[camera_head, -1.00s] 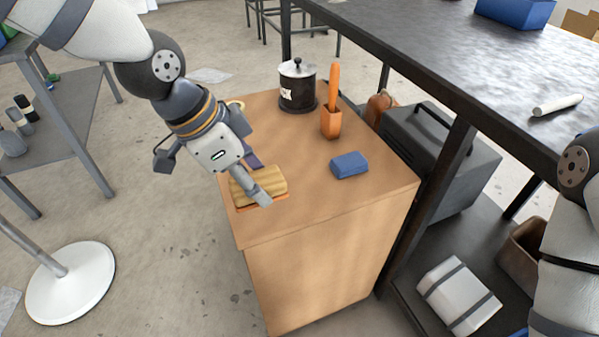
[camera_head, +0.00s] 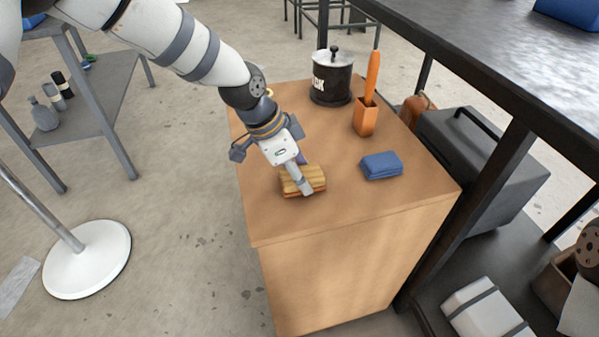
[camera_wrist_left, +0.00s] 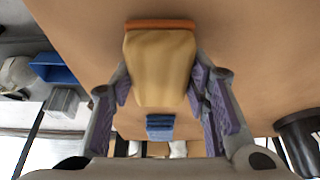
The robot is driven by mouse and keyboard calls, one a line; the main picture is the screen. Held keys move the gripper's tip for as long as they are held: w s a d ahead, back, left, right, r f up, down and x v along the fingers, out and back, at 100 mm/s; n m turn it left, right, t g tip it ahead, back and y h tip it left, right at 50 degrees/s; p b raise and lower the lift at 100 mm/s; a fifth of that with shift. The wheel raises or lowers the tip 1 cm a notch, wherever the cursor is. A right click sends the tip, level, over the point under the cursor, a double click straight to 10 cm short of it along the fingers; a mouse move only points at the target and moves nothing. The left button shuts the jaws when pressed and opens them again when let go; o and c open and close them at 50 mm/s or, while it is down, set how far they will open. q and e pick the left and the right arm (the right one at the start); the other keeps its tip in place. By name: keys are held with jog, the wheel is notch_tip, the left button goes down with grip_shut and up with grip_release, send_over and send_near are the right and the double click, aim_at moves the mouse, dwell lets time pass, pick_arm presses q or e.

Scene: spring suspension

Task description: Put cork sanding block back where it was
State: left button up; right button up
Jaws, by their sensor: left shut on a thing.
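The cork sanding block (camera_head: 290,188) is a tan block with an orange-brown underside. It is over the near left part of the wooden cabinet top (camera_head: 345,205); I cannot tell whether it touches the top. My left gripper (camera_head: 299,178) is shut on it from above, with one finger in front and the other mostly hidden. In the left wrist view the block (camera_wrist_left: 160,65) sits between the two purple-padded fingers, its orange edge away from the palm. My right gripper is not in view.
A blue block (camera_head: 381,166) lies right of the cork block. Behind stand an orange holder (camera_head: 365,118) with an orange-handled tool and a dark lidded pot (camera_head: 332,82). A dark metal table (camera_head: 480,60) is at right. The cabinet's front middle is clear.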

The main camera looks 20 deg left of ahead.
pick_arm(q)
jog(key=shift+f, duration=0.2)
jog(key=o, duration=1.5)
jog(key=shift+r, duration=0.15)
jog(key=p+v, duration=0.2)
jog(key=v, duration=1)
jog(key=shift+r, duration=0.1)
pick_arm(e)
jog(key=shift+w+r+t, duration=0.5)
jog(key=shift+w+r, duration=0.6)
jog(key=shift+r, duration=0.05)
